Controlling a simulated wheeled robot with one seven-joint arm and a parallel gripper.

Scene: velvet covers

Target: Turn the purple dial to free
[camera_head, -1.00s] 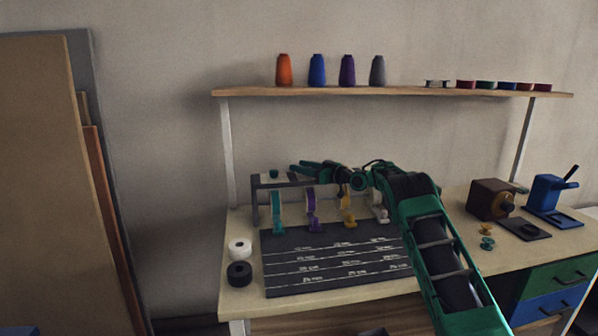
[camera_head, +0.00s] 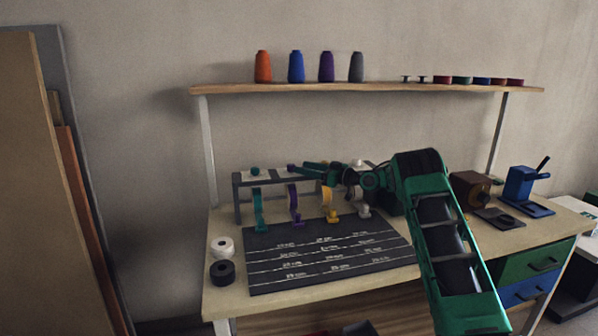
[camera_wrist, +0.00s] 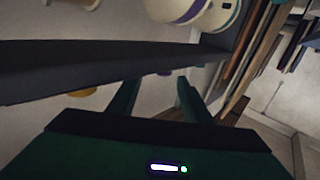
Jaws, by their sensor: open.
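A dark rack (camera_head: 237,192) stands at the back of the bench, with a row of coloured dials on its top and hanging tapes below. The small purple dial (camera_head: 290,167) is on the top, right of the teal dial (camera_head: 255,171). A purple tape (camera_head: 294,203) hangs beneath it. My gripper (camera_head: 304,168) is open, with its fingers pointing left, close to the purple dial on its right side. I cannot tell whether they touch. In the wrist view my gripper (camera_wrist: 158,88) has its two fingers apart beside a dark bar (camera_wrist: 70,70). The purple dial is not clearly identifiable there.
A dark marked mat (camera_head: 325,260) lies in front of the rack. White (camera_head: 222,247) and black (camera_head: 222,272) rolls are at its left. A shelf (camera_head: 380,90) with spools runs above. A blue device (camera_head: 522,186) stands at the right.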

